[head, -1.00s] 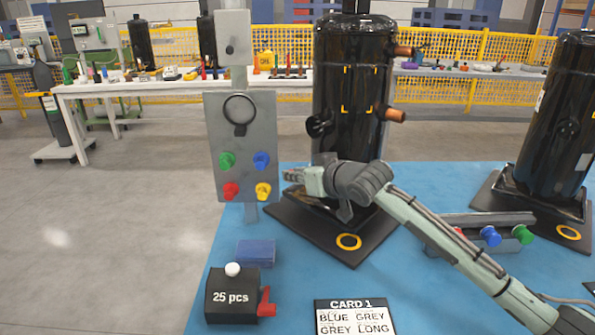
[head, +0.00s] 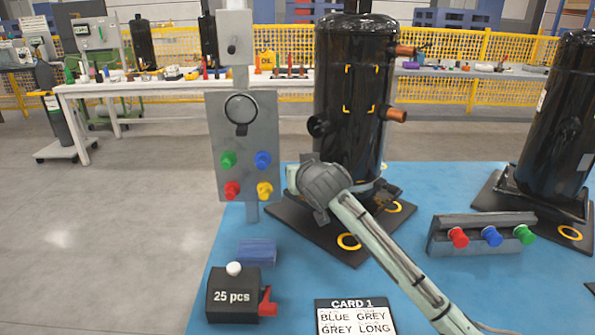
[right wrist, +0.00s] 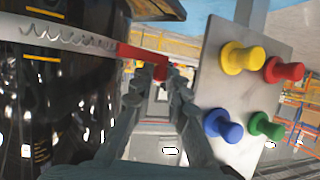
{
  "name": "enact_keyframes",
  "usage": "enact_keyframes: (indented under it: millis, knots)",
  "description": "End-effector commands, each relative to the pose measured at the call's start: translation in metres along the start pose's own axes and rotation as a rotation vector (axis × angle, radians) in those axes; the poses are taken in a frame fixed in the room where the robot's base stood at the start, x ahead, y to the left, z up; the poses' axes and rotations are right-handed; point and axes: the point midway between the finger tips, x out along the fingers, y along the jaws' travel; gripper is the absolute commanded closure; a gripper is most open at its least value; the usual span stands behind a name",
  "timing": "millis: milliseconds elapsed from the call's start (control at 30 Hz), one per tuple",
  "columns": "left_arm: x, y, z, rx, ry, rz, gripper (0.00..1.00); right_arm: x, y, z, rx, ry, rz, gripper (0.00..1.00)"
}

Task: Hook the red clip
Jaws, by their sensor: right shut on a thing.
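In the right wrist view the red clip (right wrist: 138,52) sits at the end of a pale strap (right wrist: 70,38) with a wavy spring-like line on it. The strap runs across the black compressor (right wrist: 50,120). My right gripper (right wrist: 160,78) is shut on the red clip, with red showing between its fingertips. In the head view my right wrist stands before the lower part of the middle compressor (head: 352,100). The gripper's fingers and the clip are hidden there behind my wrist. Whether the clip touches any hook cannot be told. My left gripper is not in view.
A grey panel (head: 246,185) with coloured knobs stands left of the compressor; it is close beside my fingers in the right wrist view (right wrist: 215,80). A rail (head: 485,222) with three knobs, a black box (head: 232,305) and a card (head: 355,317) lie on the blue surface.

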Motion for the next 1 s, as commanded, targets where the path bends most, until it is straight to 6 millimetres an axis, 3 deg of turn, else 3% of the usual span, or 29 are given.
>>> enact_keyframes:
  millis: [133, 167, 300, 667, 767, 1000]
  knots:
    - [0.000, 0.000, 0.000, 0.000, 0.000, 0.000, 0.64, 0.000, 0.001, -0.002, 0.001, 0.003, 0.001, 1.00]
    - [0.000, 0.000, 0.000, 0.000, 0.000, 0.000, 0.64, 0.000, 0.001, -0.002, 0.000, 0.003, 0.001, 0.83]
    - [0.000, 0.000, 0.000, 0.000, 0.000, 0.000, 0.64, 0.000, 0.001, -0.001, 0.000, 0.002, 0.000, 0.66]
    - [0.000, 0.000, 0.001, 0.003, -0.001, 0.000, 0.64, -0.004, 0.000, -0.001, 0.000, 0.002, -0.001, 0.64]
    - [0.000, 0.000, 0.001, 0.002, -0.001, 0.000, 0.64, -0.015, 0.000, 0.000, 0.000, 0.002, -0.002, 0.64]
    - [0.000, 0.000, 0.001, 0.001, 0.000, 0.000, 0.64, -0.065, 0.000, 0.000, 0.001, 0.002, -0.002, 0.64]
